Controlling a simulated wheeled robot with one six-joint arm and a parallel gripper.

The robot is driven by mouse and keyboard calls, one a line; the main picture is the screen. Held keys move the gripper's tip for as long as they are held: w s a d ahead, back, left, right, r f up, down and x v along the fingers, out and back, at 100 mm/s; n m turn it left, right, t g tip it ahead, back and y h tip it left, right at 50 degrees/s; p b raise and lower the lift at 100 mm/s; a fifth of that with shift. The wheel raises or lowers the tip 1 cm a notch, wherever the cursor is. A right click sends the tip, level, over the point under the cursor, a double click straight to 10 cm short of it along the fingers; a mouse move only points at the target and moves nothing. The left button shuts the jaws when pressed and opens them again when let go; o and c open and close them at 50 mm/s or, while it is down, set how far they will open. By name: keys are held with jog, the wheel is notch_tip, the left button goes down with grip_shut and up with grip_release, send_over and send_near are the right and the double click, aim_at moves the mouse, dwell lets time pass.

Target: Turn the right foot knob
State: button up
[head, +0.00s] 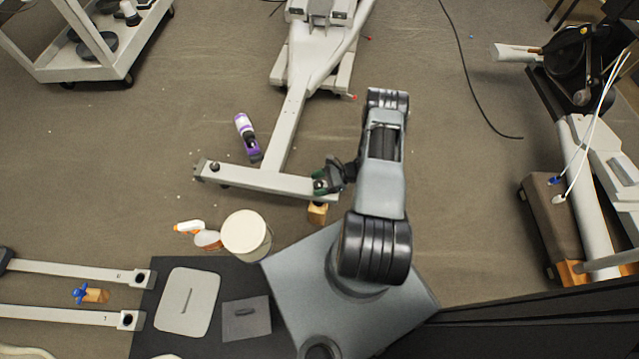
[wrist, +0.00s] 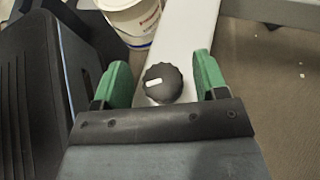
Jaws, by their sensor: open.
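The right foot knob (wrist: 161,83) is a black ribbed dial with a white mark. It sits on the white foot bar (wrist: 190,30) of the elliptical, which also shows in the head view (head: 262,180). My gripper (wrist: 162,78) is open, with one green finger on each side of the knob and a visible gap on both sides. In the head view my gripper (head: 322,184) is over the right end of the bar and mostly hides the knob. Another dark knob (head: 214,167) is at the bar's left end.
A white bucket (head: 246,233) stands just below the bar, and a spray bottle (head: 200,234) lies beside it. A purple-and-white bottle (head: 247,137) lies above the bar. A small wooden block (head: 317,214) is near my gripper. A cart (head: 95,45) stands at upper left.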

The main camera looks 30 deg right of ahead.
jog(key=c, duration=0.9)
jog(key=shift+d, duration=0.1)
jog(key=shift+s, duration=0.1)
jog(key=shift+a+f+g+b, duration=0.1)
jog(key=shift+a+g+b, duration=0.1)
jog(key=shift+g+b, duration=0.2)
